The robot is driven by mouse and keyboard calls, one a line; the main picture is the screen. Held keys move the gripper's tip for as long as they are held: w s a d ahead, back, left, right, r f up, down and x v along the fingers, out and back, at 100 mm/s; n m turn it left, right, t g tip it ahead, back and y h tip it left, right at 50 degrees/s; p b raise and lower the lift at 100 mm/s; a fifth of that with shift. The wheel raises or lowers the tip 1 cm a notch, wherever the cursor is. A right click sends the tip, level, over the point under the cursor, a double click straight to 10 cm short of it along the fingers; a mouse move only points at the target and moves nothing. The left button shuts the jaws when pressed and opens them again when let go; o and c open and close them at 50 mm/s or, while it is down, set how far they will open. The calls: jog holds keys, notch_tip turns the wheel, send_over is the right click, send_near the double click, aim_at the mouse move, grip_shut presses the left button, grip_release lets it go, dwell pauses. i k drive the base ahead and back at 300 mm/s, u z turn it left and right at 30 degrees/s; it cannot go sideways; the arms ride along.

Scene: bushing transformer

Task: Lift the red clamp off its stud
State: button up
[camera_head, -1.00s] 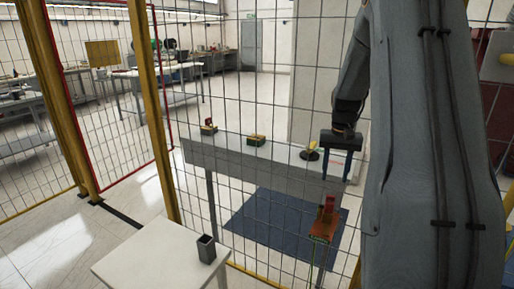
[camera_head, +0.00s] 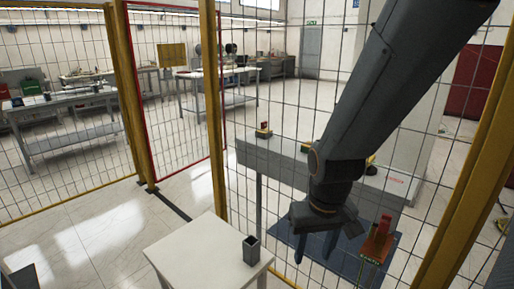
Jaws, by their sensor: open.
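The red clamp (camera_head: 383,226) stands upright at the lower right in the head view, above an orange-red and green piece. It is small, and I cannot make out the stud itself. My gripper (camera_head: 315,247) hangs below my dark arm, left of the clamp in the picture. Its two fingers point down, open and spread apart with nothing between them. The gripper appears apart from the clamp; the depth between them is hard to judge.
A white table (camera_head: 196,250) at the lower middle carries a dark square cup (camera_head: 251,251). A wire mesh fence with yellow posts (camera_head: 213,100) crosses the view. A grey bench (camera_head: 275,163) with small items stands behind my arm, over a blue floor mat.

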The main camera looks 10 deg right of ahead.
aim_at(383, 227)
jog(key=u, duration=0.05)
jog(key=k, duration=0.5)
jog(key=z, duration=1.5)
jog(key=i, duration=1.05)
jog(key=u, duration=1.55)
